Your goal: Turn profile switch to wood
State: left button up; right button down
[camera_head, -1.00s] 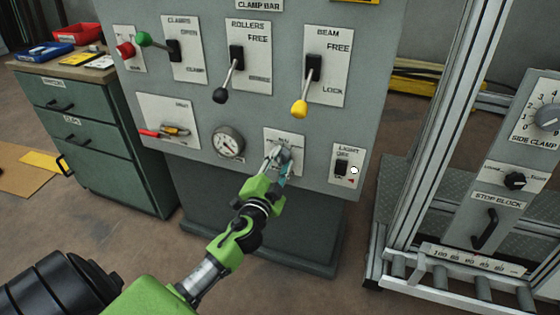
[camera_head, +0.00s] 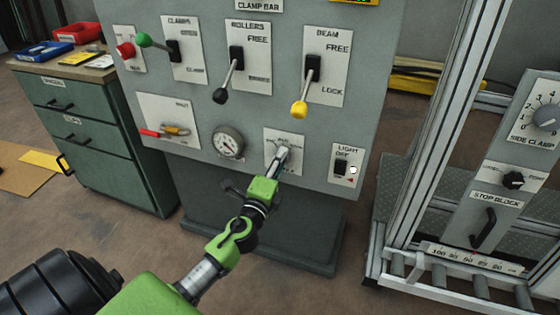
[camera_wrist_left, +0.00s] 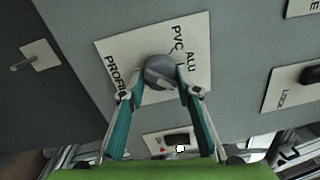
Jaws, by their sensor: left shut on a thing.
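The profile switch is a grey round knob (camera_wrist_left: 159,72) on a white plate (camera_wrist_left: 115,58) lettered PROFILE, PVC and ALU in the left wrist view. The rest of its lettering is hidden. In the head view the plate (camera_head: 272,138) is on the lower middle of the grey panel. My left gripper (camera_head: 282,153) reaches up to it from below and covers most of the knob. In the left wrist view its two teal fingers (camera_wrist_left: 160,90) are closed on either side of the knob. My right gripper is not in view.
A light switch plate (camera_head: 347,165) is right of the profile plate and a round gauge (camera_head: 228,143) is left of it. Levers with black (camera_head: 220,96) and yellow (camera_head: 299,108) knobs stick out above. A metal frame (camera_head: 425,130) stands at the right.

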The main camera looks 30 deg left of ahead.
pick_arm(q)
jog(key=shift+m, duration=0.5)
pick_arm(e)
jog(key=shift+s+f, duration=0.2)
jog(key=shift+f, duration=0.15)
pick_arm(q)
jog(key=o, duration=1.1)
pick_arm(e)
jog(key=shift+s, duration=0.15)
pick_arm(q)
jog(key=v, duration=1.2)
jog(key=shift+f, duration=0.15)
